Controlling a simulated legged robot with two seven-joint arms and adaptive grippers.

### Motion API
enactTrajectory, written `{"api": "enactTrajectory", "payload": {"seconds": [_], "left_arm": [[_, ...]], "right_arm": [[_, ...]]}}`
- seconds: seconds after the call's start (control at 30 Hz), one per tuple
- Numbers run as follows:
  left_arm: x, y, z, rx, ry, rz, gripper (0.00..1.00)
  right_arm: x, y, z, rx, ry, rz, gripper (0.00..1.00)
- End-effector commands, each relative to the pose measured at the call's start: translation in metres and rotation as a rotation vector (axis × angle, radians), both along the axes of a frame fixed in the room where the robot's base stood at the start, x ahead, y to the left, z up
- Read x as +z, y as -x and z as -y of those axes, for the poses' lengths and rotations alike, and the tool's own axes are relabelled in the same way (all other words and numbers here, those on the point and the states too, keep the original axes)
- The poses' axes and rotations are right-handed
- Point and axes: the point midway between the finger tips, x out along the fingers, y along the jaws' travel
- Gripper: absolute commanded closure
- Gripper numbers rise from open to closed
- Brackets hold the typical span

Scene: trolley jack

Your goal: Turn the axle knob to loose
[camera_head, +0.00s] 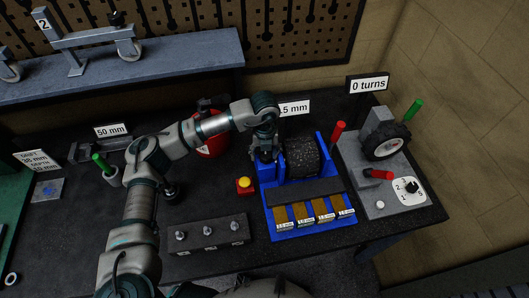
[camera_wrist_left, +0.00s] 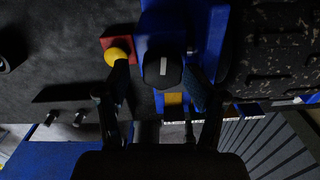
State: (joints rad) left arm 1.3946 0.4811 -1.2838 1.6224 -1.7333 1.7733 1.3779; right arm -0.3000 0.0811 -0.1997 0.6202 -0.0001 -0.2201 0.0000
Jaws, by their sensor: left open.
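The axle knob (camera_wrist_left: 163,72) is a dark round knob with a short white line, on the left end of the blue stand (camera_wrist_left: 215,25). The white line runs up and down in the left wrist view. My left gripper (camera_wrist_left: 158,80) is open, with one finger on each side of the knob; I cannot tell whether they touch it. In the head view my left gripper (camera_head: 265,153) is over the left side of the blue stand (camera_head: 312,185) and hides the knob. A black wheel (camera_head: 302,157) sits in the stand. My right gripper is not in view.
A red box with a yellow button (camera_head: 245,184) stands close left of the stand, also in the wrist view (camera_wrist_left: 117,54). A grey block with several pegs (camera_head: 208,234) is in front. A grey unit with a wheel, dial and red handle (camera_head: 378,174) stands right.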

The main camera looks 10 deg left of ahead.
Motion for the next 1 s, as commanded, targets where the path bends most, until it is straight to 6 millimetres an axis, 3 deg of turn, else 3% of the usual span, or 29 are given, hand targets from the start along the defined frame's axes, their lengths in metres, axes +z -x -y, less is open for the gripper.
{"api": "enactTrajectory", "payload": {"seconds": [0.27, 0.7, 1.0], "left_arm": [[0.011, 0.000, 0.001, -0.003, 0.002, 0.000, 0.31], [0.072, -0.002, -0.003, -0.001, 0.003, 0.000, 0.31], [0.078, -0.002, -0.003, 0.000, 0.002, -0.001, 0.31]], "right_arm": [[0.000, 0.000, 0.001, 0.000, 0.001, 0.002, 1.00], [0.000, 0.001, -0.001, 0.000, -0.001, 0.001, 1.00], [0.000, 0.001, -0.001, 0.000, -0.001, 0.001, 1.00]]}}
